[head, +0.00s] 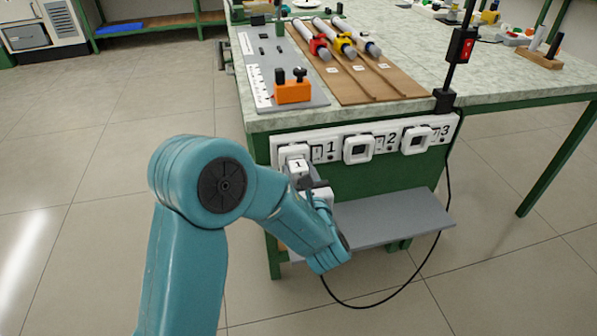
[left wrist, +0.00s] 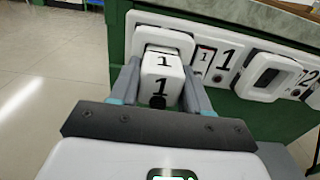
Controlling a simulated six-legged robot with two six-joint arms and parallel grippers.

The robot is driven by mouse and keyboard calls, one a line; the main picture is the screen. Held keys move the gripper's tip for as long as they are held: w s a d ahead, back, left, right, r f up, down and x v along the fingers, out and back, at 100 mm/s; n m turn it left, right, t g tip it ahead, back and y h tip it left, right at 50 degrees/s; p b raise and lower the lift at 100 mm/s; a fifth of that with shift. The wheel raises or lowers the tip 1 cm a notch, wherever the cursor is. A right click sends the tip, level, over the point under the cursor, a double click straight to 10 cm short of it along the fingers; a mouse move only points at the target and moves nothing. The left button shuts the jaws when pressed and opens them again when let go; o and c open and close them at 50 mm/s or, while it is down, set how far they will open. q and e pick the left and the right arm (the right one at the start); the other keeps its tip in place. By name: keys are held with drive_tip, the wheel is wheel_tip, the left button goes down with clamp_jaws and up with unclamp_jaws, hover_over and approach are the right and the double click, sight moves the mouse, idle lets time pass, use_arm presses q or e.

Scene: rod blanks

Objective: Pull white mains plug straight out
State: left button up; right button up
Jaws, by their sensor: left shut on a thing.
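The white mains plug (head: 297,166), marked 1, is at socket 1 (head: 287,152) on the white socket strip (head: 377,133) on the bench's front. My left gripper (head: 308,175) is shut on the plug. In the left wrist view the plug (left wrist: 160,85) sits between the two grey fingers of the gripper (left wrist: 160,95), in front of socket 1 (left wrist: 165,38). I cannot tell how deep the plug sits in the socket. My right gripper is not in view.
Sockets 2 (head: 358,149) and 3 (head: 416,140) are empty. A grey shelf (head: 390,221) juts out below the strip, and a black cable (head: 384,305) loops beneath it. Rod blanks (head: 310,40) and an orange block (head: 292,93) are on the bench top. Open floor lies left.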

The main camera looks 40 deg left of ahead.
use_arm(q)
drive_tip(key=shift+s+d, duration=0.25)
drive_tip(key=shift+d, duration=0.05)
drive_tip(key=shift+v, duration=0.85)
drive_tip(key=shift+s+d+b, duration=0.25)
drive_tip(key=shift+d+b, duration=0.05)
drive_tip(key=shift+s+d, duration=0.35)
drive_tip(key=shift+d, duration=0.05)
drive_tip(key=shift+b+v, duration=0.4)
drive_tip(key=shift+v, duration=2.6)
